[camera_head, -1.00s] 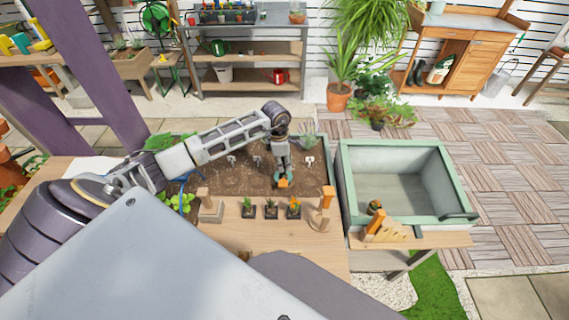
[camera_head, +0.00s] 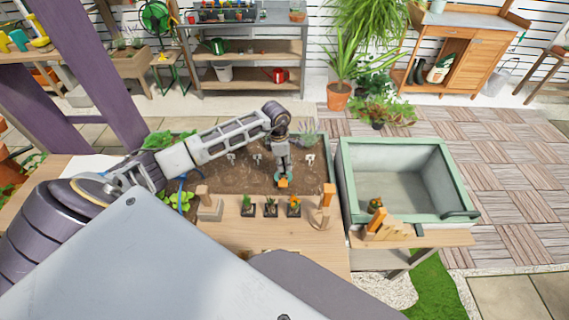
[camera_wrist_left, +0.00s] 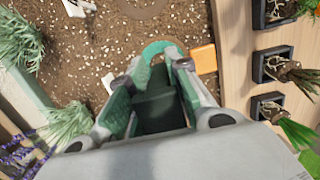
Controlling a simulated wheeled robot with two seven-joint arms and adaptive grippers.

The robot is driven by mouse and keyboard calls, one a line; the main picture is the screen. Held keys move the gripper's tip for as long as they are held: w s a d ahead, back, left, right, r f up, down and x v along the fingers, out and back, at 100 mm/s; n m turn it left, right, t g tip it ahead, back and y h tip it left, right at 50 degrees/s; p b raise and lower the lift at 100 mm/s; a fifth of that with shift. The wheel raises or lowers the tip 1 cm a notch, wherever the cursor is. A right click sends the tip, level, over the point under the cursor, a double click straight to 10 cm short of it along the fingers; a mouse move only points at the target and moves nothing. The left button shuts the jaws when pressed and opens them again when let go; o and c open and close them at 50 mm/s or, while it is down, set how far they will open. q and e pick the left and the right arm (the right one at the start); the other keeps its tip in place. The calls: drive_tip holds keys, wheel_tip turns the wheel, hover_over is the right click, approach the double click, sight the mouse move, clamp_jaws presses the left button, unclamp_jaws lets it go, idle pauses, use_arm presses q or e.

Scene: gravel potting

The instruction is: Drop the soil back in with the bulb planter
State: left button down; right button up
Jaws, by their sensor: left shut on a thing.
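My left gripper (camera_head: 283,172) points down over the soil bed (camera_head: 225,178), near its front edge. In the left wrist view, its green-padded fingers (camera_wrist_left: 153,95) are shut on the dark grip of the bulb planter. The planter's teal ring (camera_wrist_left: 165,47) and orange part (camera_wrist_left: 204,60) show beyond the fingertips. In the head view the orange part (camera_head: 283,183) sits low, at or just above the soil; I cannot tell whether it touches. The planter's lower end and any soil inside it are hidden. My right gripper is not in view.
Three small black pots with plants (camera_head: 270,209) stand on the wooden ledge in front of the bed, close to the gripper. White markers (camera_head: 258,160) stand in the soil. A green-rimmed basin (camera_head: 395,175) is at the right. A wooden stand (camera_head: 327,207) rises at the ledge's right end.

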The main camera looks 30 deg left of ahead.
use_arm(q)
drive_tip(key=shift+f+b, duration=0.3)
drive_tip(key=shift+f, duration=0.1)
drive_tip(key=c, duration=1.2)
unclamp_jaws()
drive_tip(key=shift+c, duration=0.2)
drive_tip(key=shift+r, duration=0.15)
drive_tip(key=r, duration=0.7)
drive_tip(key=a+r, duration=0.1)
drive_tip(key=r, duration=0.2)
drive_tip(key=shift+s+a+r, duration=0.1)
drive_tip(key=shift+s+r, duration=0.25)
drive_tip(key=shift+r, duration=0.5)
drive_tip(key=shift+s+f, duration=0.1)
drive_tip(key=shift+s, duration=0.05)
